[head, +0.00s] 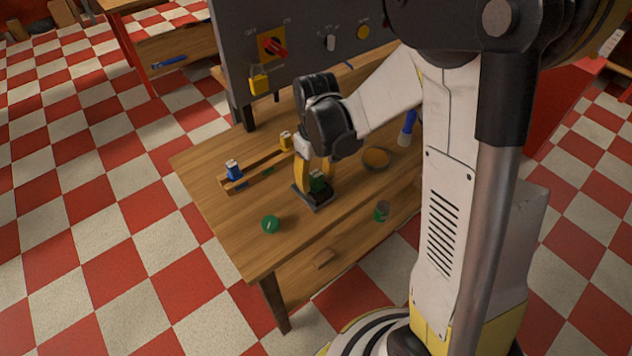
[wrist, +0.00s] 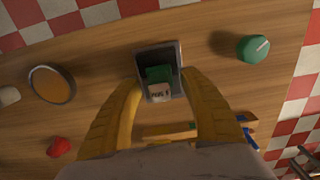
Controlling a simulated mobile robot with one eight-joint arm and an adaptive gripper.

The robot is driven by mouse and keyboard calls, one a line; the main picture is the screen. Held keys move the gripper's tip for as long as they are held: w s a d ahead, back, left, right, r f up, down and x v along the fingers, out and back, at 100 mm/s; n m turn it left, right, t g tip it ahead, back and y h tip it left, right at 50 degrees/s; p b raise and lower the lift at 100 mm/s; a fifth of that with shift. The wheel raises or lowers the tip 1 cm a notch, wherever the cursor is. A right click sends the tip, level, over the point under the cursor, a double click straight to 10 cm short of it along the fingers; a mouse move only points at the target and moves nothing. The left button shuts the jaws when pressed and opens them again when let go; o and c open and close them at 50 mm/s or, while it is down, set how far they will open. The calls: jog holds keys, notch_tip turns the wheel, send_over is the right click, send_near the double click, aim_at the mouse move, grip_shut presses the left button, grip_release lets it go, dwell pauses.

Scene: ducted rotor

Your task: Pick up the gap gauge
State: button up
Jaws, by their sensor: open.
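A small green block with a pale lettered label, which looks like the gap gauge (head: 317,183), sits in a dark square tray (head: 318,206) on the wooden table. In the wrist view the gap gauge (wrist: 158,76) stands inside the grey-rimmed tray (wrist: 143,57), its label facing the camera; the lettering is too small to read surely. My gripper (head: 315,178) is above the tray, pointing down. In the wrist view the yellow fingers of my gripper (wrist: 162,80) are apart, one on each side of the gauge; I cannot tell whether they touch it.
A wooden rack (head: 255,172) with blue and yellow blocks stands left of the tray. A grey switch panel (head: 300,62) rises behind.

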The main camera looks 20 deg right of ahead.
jog(key=shift+c, duration=0.5)
grip_shut()
jog(key=shift+r, duration=0.15)
